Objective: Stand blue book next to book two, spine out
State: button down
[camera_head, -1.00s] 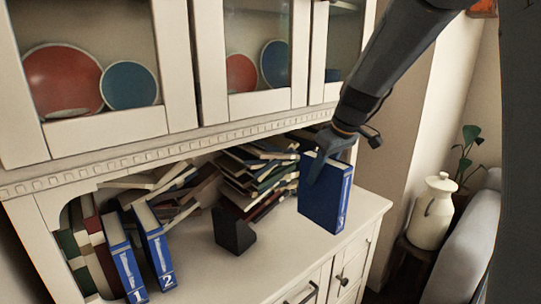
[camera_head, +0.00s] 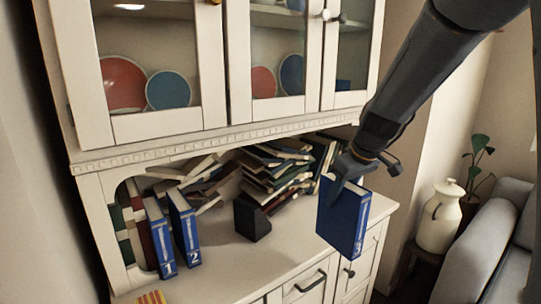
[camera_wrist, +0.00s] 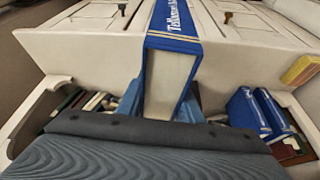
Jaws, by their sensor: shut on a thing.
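The blue book (camera_head: 343,219), marked 3 on its spine, is upright in my gripper (camera_head: 343,180) near the right front edge of the cabinet top. The jaws grip it from above. Its white-lettered spine faces the front right in the head view. In the wrist view the book (camera_wrist: 172,75) stands between the fingers (camera_wrist: 158,105), page edges towards the camera. Book two (camera_head: 184,228), blue with a 2, stands leaning slightly at the left of the cabinet top, spine out, and shows in the wrist view (camera_wrist: 245,112). Book one (camera_head: 159,238) is on its left.
A black block-like bookend (camera_head: 251,218) stands between book two and the held book. Piled books (camera_head: 275,175) lie behind. The upper cabinet (camera_head: 225,125) overhangs the recess. A striped red and yellow item (camera_head: 152,298) lies at the front left. Bare surface (camera_head: 222,256) shows right of book two.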

jog(key=s+f+m+h, duration=0.1)
jog(key=s+f+m, duration=0.2)
jog(key=f, duration=1.1)
jog(key=s+f+m+h, duration=0.1)
jog(key=s+f+m, duration=0.2)
jog(key=s+f, duration=0.4)
notch_tip(320, 180, down, 8)
jog(key=shift+s+d+r+t, duration=0.25)
jog(key=shift+s+d+t, duration=0.05)
jog(key=shift+s, duration=0.05)
